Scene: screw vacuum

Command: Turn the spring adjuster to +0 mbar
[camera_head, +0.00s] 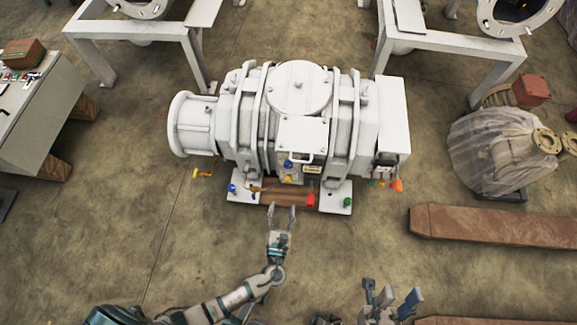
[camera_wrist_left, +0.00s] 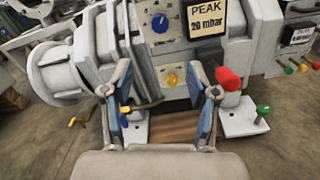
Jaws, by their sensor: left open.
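The white vacuum machine (camera_head: 300,110) stands on the floor ahead. In the left wrist view its front carries a round blue dial (camera_wrist_left: 159,22) with a white scale around it, and a yellow knob (camera_wrist_left: 172,79) lower down. I cannot tell which of these is the spring adjuster. A sign (camera_wrist_left: 207,18) beside the dial reads "PEAK 20 mbar". My left gripper (camera_head: 281,208) is open and empty in front of the machine's base; in the left wrist view its fingers (camera_wrist_left: 159,75) frame the yellow knob, apparently without touching it. My right gripper (camera_head: 391,295) is open and empty, low at the right.
A red knob (camera_head: 309,199) and a brown wooden block (camera_head: 284,197) are near my left gripper. A second display (camera_wrist_left: 298,36) is at the right. The floor (camera_head: 180,245) in front is clear.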

